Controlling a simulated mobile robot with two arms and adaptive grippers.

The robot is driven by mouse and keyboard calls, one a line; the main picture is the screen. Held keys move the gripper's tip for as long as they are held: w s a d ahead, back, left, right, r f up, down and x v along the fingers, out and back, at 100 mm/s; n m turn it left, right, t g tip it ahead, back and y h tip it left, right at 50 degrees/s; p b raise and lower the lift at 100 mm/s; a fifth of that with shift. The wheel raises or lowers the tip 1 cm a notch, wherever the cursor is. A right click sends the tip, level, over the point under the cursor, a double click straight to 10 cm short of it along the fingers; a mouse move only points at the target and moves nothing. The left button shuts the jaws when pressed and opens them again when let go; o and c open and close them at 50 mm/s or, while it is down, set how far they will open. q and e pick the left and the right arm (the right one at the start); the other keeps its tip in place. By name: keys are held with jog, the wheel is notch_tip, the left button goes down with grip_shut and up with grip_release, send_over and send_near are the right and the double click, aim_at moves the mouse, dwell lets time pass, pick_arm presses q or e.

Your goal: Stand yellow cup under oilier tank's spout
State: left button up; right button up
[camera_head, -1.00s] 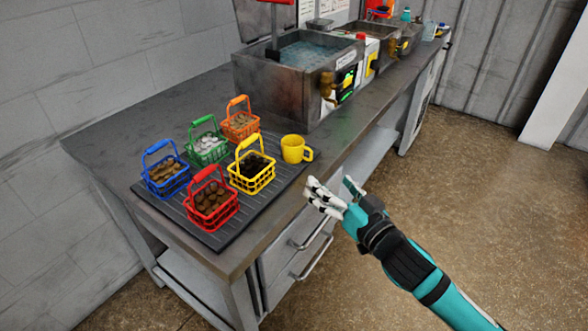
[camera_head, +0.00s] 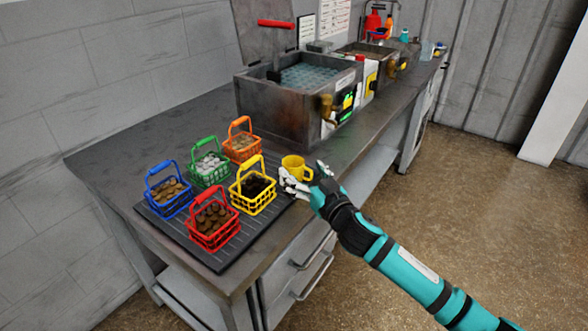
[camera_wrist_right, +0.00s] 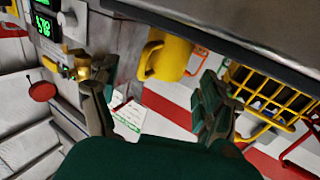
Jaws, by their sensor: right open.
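The yellow cup (camera_head: 294,166) stands upright near the bench's front edge, its handle toward my right gripper. My right gripper (camera_head: 305,178) is open, its fingers close to the cup's near side. In the wrist view the cup (camera_wrist_right: 168,57) lies ahead between the spread fingers (camera_wrist_right: 155,100), with nothing gripped; contact cannot be told. The near tank (camera_head: 268,110) holds bluish liquid and has a brass spout (camera_head: 326,106). The farther tank (camera_head: 350,62) looks brownish inside and has a brass spout (camera_head: 391,66). Which is oilier I cannot read. My left gripper is out of view.
Several coloured baskets stand on a dark mat (camera_head: 222,262); the yellow basket (camera_head: 252,190) is just left of the cup. The bench top (camera_head: 325,150) is clear between the cup and the near tank. Drawer handles (camera_head: 312,277) are below the front edge.

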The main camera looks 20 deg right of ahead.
aim_at(294, 162)
jog(key=w, duration=0.2)
jog(key=w+a, duration=0.1)
jog(key=w, duration=0.1)
jog(key=shift+w+a+f, duration=0.1)
jog(key=shift+w+a, duration=0.05)
jog(key=shift+w, duration=0.15)
jog(key=shift+s, duration=0.1)
jog(key=c, duration=1.4)
jog(key=shift+r+p, duration=0.3)
jog(key=shift+r, duration=0.35)
notch_tip(294, 162, up, 2)
jog(key=shift+r, duration=0.1)
jog(key=s+a+r+b, duration=0.1)
jog(key=s+a, duration=0.1)
jog(key=s, duration=0.6)
jog(key=s+a+r, duration=0.1)
jog(key=s+a, duration=0.2)
jog(key=s, duration=0.4)
jog(key=s+d+f+h+p, duration=0.1)
jog(key=s+f, duration=0.1)
jog(key=s, duration=0.3)
jog(key=s+d+f+m+h+p, duration=0.1)
jog(key=s+f, duration=0.1)
jog(key=s, duration=0.3)
jog(key=s+d+f+m+h+p, duration=0.1)
jog(key=s+d+f+p, duration=0.1)
jog(key=s, duration=0.4)
jog(key=shift+d, duration=0.1)
